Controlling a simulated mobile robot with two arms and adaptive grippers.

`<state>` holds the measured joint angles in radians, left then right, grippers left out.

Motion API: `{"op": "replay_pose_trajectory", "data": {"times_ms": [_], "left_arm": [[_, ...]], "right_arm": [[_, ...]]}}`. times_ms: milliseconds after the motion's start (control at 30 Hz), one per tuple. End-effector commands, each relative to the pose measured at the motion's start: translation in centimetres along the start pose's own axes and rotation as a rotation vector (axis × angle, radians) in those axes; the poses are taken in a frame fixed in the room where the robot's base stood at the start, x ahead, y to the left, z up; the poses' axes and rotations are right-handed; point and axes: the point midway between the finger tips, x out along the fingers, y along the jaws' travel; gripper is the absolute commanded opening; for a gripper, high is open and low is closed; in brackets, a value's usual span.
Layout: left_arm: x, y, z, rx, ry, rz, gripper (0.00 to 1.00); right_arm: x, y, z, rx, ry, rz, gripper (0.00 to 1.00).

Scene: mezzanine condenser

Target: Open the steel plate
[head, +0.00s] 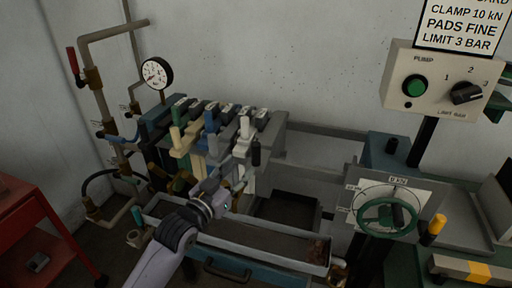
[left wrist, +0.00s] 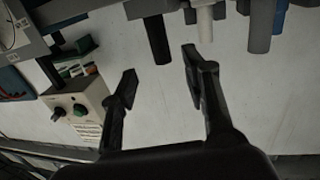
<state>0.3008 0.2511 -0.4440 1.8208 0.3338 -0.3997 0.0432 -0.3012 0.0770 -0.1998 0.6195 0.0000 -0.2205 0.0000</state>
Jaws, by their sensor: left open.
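A row of upright plates (head: 215,112) with coloured handles stands in a frame by the wall. Cream, blue and white handles (head: 245,127) and a dark handle (head: 256,153) face me. I cannot tell for certain which plate is the steel one. My left gripper (head: 227,188) is low in front of the row, over the tray. In the left wrist view the left gripper (left wrist: 158,88) is open and empty. The dark handle (left wrist: 157,40) hangs above the gap between its fingers, with the white handle (left wrist: 205,27) beside it. My right gripper is not in view.
A long metal tray (head: 312,265) lies below the plates. A green handwheel (head: 388,216) and a pump control box (head: 440,82) are on the right. Pipes and a gauge (head: 157,73) are on the left, near a red cart (head: 40,215).

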Motion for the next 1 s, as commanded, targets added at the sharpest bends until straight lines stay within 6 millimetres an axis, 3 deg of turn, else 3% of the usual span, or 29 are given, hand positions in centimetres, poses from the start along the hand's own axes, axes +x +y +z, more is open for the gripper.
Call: {"op": "replay_pose_trajectory", "data": {"times_ms": [200, 500, 700, 1000], "left_arm": [[4.6, 0.0, -0.3, 0.001, 0.000, 0.000, 0.43], [9.0, 0.0, -0.1, 0.001, -0.001, 0.001, 0.43], [10.1, 0.0, 0.0, 0.001, 0.000, 0.000, 0.43], [10.2, 0.0, 0.1, 0.001, -0.001, 0.000, 0.42]], "right_arm": [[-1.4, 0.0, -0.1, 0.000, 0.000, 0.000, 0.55], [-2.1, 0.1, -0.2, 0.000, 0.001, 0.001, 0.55], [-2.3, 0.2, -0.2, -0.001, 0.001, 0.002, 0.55], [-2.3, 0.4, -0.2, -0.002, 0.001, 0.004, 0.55]]}}
